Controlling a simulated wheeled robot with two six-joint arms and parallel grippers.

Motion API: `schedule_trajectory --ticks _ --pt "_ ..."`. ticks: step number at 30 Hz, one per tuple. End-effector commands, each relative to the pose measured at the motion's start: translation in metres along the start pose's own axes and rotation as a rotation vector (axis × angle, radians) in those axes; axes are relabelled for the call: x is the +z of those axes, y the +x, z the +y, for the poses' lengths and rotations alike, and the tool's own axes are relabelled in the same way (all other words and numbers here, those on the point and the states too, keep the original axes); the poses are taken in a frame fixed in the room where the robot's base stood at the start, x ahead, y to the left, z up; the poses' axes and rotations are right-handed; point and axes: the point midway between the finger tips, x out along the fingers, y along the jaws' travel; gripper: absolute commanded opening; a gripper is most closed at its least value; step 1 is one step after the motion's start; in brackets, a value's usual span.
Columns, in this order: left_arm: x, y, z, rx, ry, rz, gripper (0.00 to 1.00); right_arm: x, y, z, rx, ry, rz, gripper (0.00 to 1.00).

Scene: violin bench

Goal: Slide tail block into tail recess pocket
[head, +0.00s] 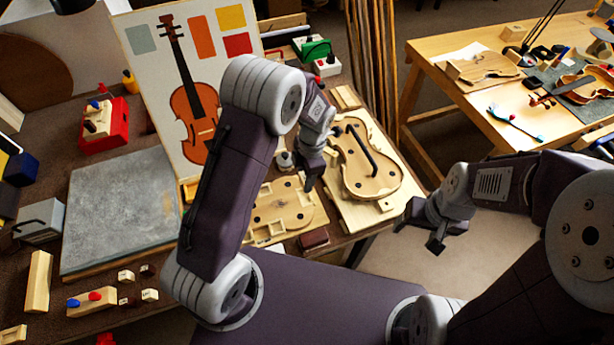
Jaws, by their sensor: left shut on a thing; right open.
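A light wooden form (283,210) with round holes and square cut pockets lies flat on the bench, partly hidden behind my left arm. I cannot tell which pocket is the tail recess. My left gripper (308,182) points down over the right part of this form and is shut. The thing in its jaws, probably the tail block, is hidden by the fingers and too small to make out. My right gripper (419,237) is open and empty, out past the bench's right edge over the floor.
A violin-shaped plate on a board (388,202) lies right of the form. A dark red block (314,239) sits near the front edge. A grey slab (120,210) and several small blocks lie left. A violin poster (148,48) stands behind.

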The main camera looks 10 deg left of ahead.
Motion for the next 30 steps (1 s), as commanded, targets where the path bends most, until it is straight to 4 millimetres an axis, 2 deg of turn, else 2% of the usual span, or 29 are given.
schedule_trajectory --ticks 5,18,30 --pt "0.001 0.010 0.000 0.000 0.001 0.000 0.07 0.001 0.008 0.000 0.000 0.000 0.000 0.70" --pt "0.007 0.056 0.000 0.000 0.001 0.001 0.07 0.004 0.042 0.001 0.000 0.000 0.000 0.70" --pt "0.007 0.057 0.000 0.000 0.001 0.000 0.07 0.004 0.043 0.001 0.000 0.000 0.000 0.70"
